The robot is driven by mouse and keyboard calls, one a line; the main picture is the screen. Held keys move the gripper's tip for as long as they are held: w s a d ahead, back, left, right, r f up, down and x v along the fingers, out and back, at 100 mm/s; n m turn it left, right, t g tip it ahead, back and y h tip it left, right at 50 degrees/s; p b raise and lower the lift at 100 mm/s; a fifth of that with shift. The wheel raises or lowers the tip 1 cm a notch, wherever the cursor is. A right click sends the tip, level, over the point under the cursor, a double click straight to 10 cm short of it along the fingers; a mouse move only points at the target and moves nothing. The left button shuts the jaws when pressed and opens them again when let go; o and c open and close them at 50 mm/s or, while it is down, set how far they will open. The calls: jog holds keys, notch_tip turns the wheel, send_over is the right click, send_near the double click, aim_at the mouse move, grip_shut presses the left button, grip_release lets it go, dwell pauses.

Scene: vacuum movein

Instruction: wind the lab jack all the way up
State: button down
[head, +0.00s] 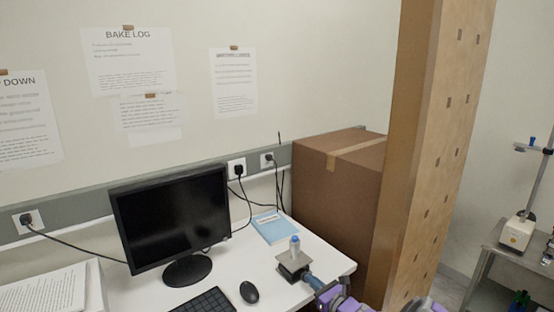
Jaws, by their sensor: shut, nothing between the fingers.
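The lab jack (291,271) stands on the white desk near its right front corner. Its grey top plate shows, with a dark part below it, and it looks low. A small pale bottle with a blue cap (295,247) stands upright on the plate. A blue rounded part (313,282) sticks out at the jack's right front, possibly its knob. My purple gripper (326,292) is at the bottom edge, right beside this blue part. It is shut and empty. Whether it touches the blue part I cannot tell. The jack's lower part is partly hidden.
A monitor (172,222), keyboard (205,301), mouse (249,291) and light blue booklet (275,227) are on the desk (325,257). A big brown carton (335,190) and a tall wooden panel (430,150) stand close on the right. A steel cart (500,250) is farther right.

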jog(key=shift+w+d+r+n+b, duration=0.15)
jog(key=shift+w+d+r+b, duration=0.1)
jog(key=shift+r+b, duration=0.35)
jog(key=shift+w+d+r+n+b, duration=0.2)
jog(key=shift+w+r+b, duration=0.1)
jog(key=shift+b, duration=0.45)
dwell(0.3)
jog(key=shift+d+r, duration=0.2)
jog(key=shift+r, duration=0.05)
dwell(0.4)
jog(key=shift+w+r, duration=0.1)
jog(key=shift+r, duration=0.15)
jog(key=shift+w+d+f, duration=0.15)
jog(key=shift+w+f, duration=1.05)
jog(key=s+a+p+v, duration=0.1)
jog(key=p+v, duration=0.1)
jog(key=v, duration=0.5)
jog(key=shift+w+a+f, duration=0.1)
jog(key=shift+a+f, duration=0.05)
